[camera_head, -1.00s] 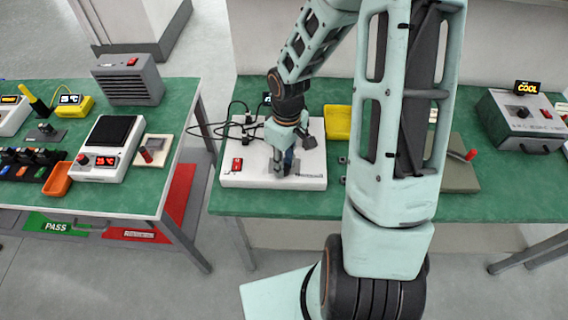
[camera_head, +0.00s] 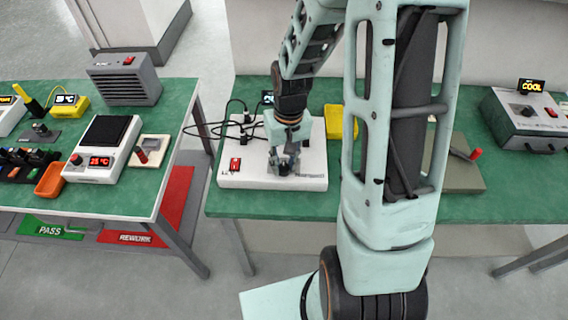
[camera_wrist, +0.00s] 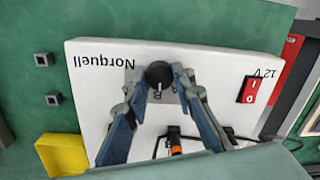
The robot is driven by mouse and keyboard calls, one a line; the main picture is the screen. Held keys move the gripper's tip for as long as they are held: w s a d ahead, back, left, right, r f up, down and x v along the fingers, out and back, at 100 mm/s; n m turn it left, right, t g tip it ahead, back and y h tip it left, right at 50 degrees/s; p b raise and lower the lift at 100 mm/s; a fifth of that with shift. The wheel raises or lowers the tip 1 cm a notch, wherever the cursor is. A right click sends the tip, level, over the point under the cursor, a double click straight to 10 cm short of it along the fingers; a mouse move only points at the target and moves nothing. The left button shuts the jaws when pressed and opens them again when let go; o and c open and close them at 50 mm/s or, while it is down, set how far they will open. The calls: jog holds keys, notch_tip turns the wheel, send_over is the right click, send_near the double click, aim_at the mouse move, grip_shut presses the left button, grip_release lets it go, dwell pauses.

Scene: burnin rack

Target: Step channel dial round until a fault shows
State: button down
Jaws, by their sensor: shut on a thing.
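The channel dial (camera_wrist: 158,76) is a round black knob on the white Norquell unit (camera_wrist: 98,85). It shows in the wrist view between my fingertips. My gripper (camera_wrist: 160,84) is shut on the dial, with a fingertip on each side of it. A letter is printed by the dial, partly between the fingers. A small dark display (camera_head: 267,98) shows at the back of the unit, mostly hidden by my arm.
The unit carries a red switch (camera_wrist: 250,90) marked 12 V. Black cables (camera_head: 205,130) run off its left side. A yellow bin (camera_head: 335,121) stands behind it to the right. A grey box reading COOL (camera_head: 525,115) is at the right. Two small square blocks lie beside the unit.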

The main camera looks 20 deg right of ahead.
aim_at(286, 165)
dwell(0.4)
jog(key=c, duration=1.6)
grip_release()
jog(key=r, duration=1.2)
jog(key=shift+d, duration=0.35)
